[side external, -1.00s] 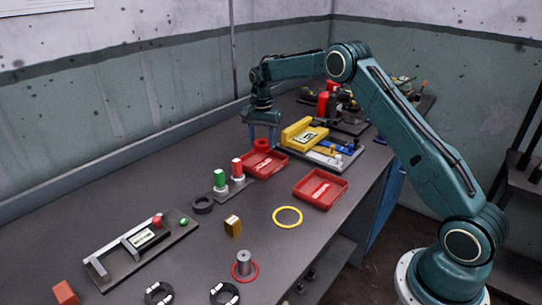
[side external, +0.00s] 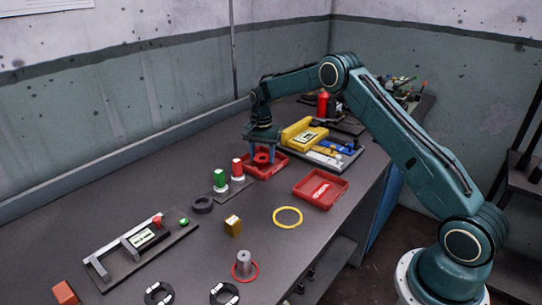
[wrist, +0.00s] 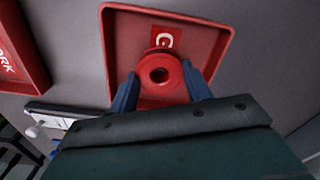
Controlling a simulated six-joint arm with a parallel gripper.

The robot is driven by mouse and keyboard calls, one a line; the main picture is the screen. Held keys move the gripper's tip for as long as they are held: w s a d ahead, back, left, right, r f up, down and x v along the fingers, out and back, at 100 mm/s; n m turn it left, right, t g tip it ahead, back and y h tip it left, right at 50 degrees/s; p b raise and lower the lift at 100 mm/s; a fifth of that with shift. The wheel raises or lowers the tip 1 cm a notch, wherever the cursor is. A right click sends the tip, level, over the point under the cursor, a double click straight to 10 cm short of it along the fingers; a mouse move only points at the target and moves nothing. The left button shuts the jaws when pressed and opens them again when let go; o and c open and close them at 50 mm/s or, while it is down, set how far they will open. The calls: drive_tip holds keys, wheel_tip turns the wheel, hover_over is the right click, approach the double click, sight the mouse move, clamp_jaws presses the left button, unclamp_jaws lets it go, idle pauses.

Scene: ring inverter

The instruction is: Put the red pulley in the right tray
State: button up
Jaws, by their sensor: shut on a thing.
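The red pulley (side external: 262,158) is between the blue fingers of my gripper (side external: 261,155), low inside the farther red tray (side external: 277,170) in the side view. In the wrist view the fingers grip the pulley (wrist: 160,94) from both sides over the floor of that tray (wrist: 124,45). A white-on-red label shows partly behind it. I cannot tell whether the pulley touches the tray floor. The other red tray (side external: 321,188) is nearer and to the right in the side view, and appears empty. Its edge shows at the left of the wrist view (wrist: 22,42).
A green and a red cylinder (side external: 237,169) stand on a small base just left of the farther tray. A yellow block fixture (side external: 301,134) sits close behind it. A yellow ring (side external: 287,217) and a brass block (side external: 233,226) lie nearer on the bench.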

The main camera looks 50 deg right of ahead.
drive_tip(key=o, duration=1.2)
drive_tip(key=shift+f, duration=0.15)
drive_tip(key=shift+c, duration=0.2)
wheel_tip(320, 180, up, 12)
drive_tip(key=shift+r, duration=0.2)
